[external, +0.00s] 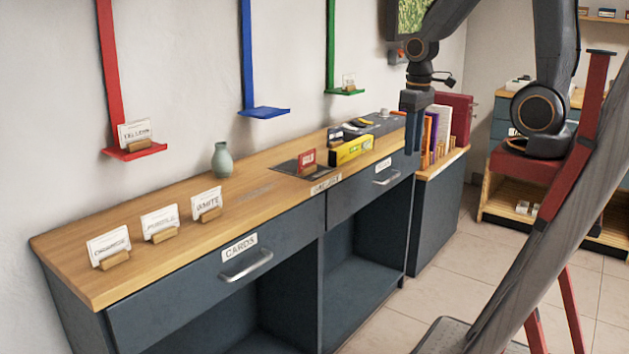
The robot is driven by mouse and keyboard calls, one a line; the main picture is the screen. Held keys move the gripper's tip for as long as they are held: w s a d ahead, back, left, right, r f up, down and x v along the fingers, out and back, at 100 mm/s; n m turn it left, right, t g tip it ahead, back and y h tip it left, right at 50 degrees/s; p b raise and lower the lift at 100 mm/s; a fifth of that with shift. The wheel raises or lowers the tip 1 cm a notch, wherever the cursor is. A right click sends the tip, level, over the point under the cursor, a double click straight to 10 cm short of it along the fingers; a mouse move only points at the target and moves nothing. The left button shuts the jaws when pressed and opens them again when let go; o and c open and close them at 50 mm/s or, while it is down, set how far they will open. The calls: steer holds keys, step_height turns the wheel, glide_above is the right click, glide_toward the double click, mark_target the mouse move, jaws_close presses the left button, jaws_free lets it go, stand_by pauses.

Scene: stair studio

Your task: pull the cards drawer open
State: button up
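The cards drawer (188,301) is the dark blue-grey front at the left of the wooden-topped cabinet. It carries a white label reading CARDS (239,247) and a silver bar handle (246,265). Its front looks flush with the cabinet. My gripper (411,148) hangs pointing down at the upper right, in front of the cabinet's far right end. It is well to the right of the cards handle and apart from it. The fingers are small and dark, so I cannot tell whether they are open or shut.
A second drawer handle (387,176) is to the right. On the wooden top (262,200) stand card holders (160,223), a green vase (222,160) and a yellow box (352,150). Books (435,138) stand at the right end. Open tiled floor (440,257) lies in front.

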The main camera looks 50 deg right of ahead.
steer(key=w+a+r+n, duration=0.4)
steer(key=w+a, duration=0.3)
steer(key=n+t+b, duration=0.2)
steer(key=n, duration=1.2)
glide_above(254, 269)
steer(key=s, duration=0.1)
steer(key=f, duration=0.1)
steer(key=shift+w+f+p, duration=0.15)
steer(key=shift+f+p, duration=0.05)
steer(key=shift+f, duration=3.45)
steer(key=shift+w+f+p, duration=0.2)
steer(key=shift+f+p, duration=0.05)
steer(key=shift+f, duration=3.35)
steer(key=shift+w+f+p, duration=0.15)
steer(key=shift+f+p, duration=0.05)
steer(key=shift+f, duration=3.45)
steer(key=shift+c, duration=0.3)
jaws_close()
